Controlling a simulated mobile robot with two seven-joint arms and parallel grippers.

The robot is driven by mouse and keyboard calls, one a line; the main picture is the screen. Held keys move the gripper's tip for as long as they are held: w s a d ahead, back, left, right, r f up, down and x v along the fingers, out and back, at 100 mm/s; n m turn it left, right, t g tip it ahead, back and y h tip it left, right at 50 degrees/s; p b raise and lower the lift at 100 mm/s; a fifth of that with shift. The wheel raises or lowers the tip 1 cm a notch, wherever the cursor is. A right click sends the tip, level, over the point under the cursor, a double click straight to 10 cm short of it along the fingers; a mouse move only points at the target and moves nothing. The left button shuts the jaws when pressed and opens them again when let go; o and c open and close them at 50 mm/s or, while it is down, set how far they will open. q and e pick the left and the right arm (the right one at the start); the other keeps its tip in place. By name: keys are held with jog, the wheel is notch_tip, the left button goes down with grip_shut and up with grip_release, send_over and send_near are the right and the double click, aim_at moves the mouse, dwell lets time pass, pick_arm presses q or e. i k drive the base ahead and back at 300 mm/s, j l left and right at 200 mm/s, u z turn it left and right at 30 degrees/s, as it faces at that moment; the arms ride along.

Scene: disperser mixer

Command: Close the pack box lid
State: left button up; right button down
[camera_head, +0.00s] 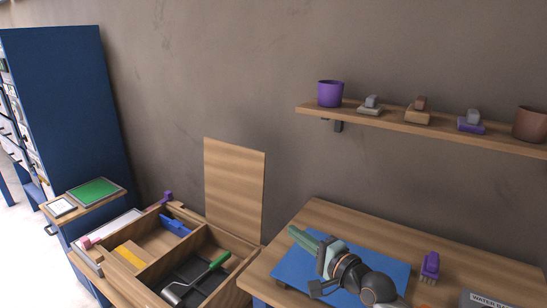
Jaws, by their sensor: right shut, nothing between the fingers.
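The pack box (205,241) is a wooden box with inner dividers, at the lower left of centre. Its wooden lid (235,188) stands upright at the back right side of the box, so the box is open. Inside lie a blue item (175,225), a yellow item (130,256) and a green-handled tool (213,267) over a dark tray. My right gripper (296,236) is shut and empty, pointing up-left above the blue mat, to the right of the lid and apart from it. My left gripper is not in view.
The wooden table (470,250) on the right holds a blue mat (393,272), a purple brush (430,267) and a labelled grey item (485,299). A blue cabinet (70,110) stands left. Space above the box is free.

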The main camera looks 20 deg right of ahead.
aim_at(235, 174)
jog(key=i+l, duration=0.75)
jog(key=i, duration=0.2)
